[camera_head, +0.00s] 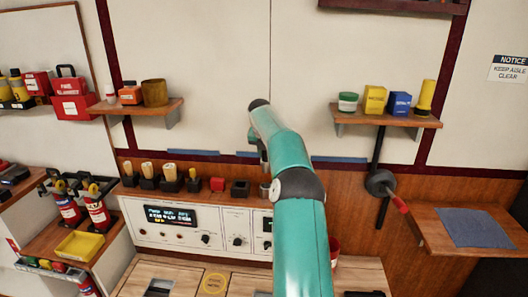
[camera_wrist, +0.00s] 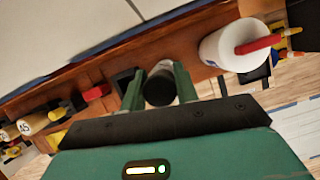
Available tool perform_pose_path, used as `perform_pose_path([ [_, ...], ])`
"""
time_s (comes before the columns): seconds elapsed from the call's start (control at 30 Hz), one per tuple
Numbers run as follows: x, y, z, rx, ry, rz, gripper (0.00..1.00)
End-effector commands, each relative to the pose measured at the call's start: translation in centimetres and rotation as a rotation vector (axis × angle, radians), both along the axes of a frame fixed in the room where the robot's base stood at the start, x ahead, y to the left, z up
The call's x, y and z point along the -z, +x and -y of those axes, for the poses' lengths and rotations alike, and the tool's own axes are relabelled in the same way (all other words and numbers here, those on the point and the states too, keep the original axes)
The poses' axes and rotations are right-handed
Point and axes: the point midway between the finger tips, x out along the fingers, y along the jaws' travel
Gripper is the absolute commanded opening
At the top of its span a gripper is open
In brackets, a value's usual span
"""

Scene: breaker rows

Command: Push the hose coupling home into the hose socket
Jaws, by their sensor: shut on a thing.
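In the wrist view, my gripper (camera_wrist: 160,82) is shut on a dark cylindrical piece, which I take to be the hose coupling (camera_wrist: 158,90). The two green fingers stand on either side of it, and its rounded dark end faces the camera. Its far end is hidden, so I cannot tell whether it touches or sits in anything. A black square block with an opening (camera_wrist: 124,80) is just left of the fingers; it seems to be the one on the ledge in the head view (camera_head: 240,188). I cannot pick out the hose socket for certain. In the head view my arm hides most of the gripper.
A white cylinder (camera_wrist: 226,48) with a red stick stands right of the fingers. A row of black holders with yellow handles (camera_head: 170,176) lines the ledge above the control panel (camera_head: 185,228). Shelves with small goods (camera_head: 390,119) hang on both sides.

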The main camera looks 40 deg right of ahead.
Motion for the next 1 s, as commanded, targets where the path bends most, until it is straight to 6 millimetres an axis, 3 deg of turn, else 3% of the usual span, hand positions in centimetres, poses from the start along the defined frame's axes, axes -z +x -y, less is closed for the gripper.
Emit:
perform_pose_path([
  [0.27, 0.0, 0.0, 0.0, 0.0, -0.009, 0.005, 0.01],
  [0.8, 5.0, 0.0, 0.0, 0.0, -0.007, 0.003, 0.01],
  [1.0, 5.7, 0.1, 0.0, 0.001, -0.008, 0.005, 0.01],
])
